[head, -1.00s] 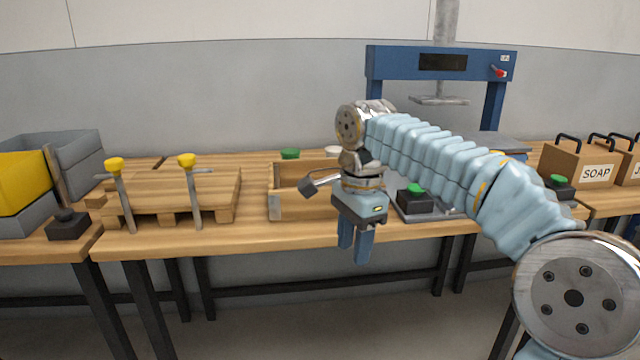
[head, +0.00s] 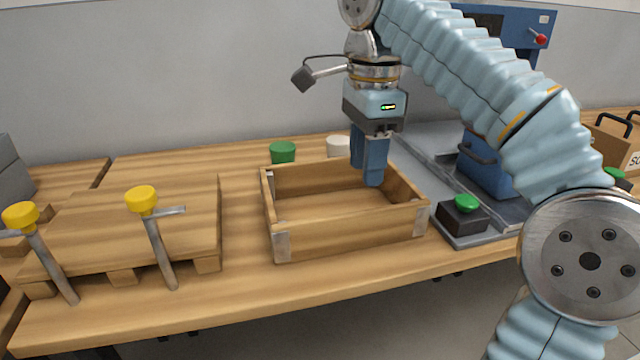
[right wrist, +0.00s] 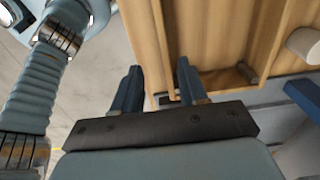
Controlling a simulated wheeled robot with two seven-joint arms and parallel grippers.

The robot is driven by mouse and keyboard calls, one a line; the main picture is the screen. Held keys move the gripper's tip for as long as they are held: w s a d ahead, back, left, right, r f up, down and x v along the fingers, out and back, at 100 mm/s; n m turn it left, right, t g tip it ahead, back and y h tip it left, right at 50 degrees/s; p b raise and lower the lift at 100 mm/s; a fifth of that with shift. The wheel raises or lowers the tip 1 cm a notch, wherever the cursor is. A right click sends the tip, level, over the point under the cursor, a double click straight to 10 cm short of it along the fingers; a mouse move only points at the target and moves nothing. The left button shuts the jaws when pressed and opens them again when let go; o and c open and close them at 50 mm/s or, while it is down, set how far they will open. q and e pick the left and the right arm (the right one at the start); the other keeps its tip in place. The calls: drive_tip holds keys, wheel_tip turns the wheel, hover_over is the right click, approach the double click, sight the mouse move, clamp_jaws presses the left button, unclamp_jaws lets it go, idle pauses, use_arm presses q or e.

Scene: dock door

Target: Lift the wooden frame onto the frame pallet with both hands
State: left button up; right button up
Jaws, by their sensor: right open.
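The wooden frame (head: 345,235) is an open rectangle with grey metal corners, lying on the workbench in the middle of the head view. The frame pallet (head: 190,225) is a low wooden pallet to its left, with no frame on it. My right gripper (head: 366,173) is open and points down at the frame's right end; the head view does not show clearly whether it touches. In the right wrist view the open fingers (right wrist: 158,66) are empty, close to the frame's wood (right wrist: 215,45). My left gripper is out of view.
Two yellow-topped metal posts (head: 140,200) stand at the pallet's front. A green cup (head: 283,152) and a white cup (head: 338,146) stand behind the frame. A black box with a green button (head: 465,204) and a blue press (head: 540,40) are at the right.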

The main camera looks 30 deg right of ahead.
sight(360, 212)
drive_tip(key=f, duration=0.2)
drive_tip(key=f+b, duration=0.1)
drive_tip(key=f, duration=0.2)
drive_tip(key=f+b, duration=0.1)
drive_tip(key=f, duration=0.2)
drive_tip(key=shift+w+f, duration=0.1)
drive_tip(key=shift+w, duration=0.2)
drive_tip(key=f, duration=0.3)
drive_tip(key=f+b, duration=0.1)
drive_tip(key=f, duration=0.1)
drive_tip(key=shift+w+a+f, duration=0.1)
drive_tip(key=shift+a+f, duration=0.2)
clamp_jaws()
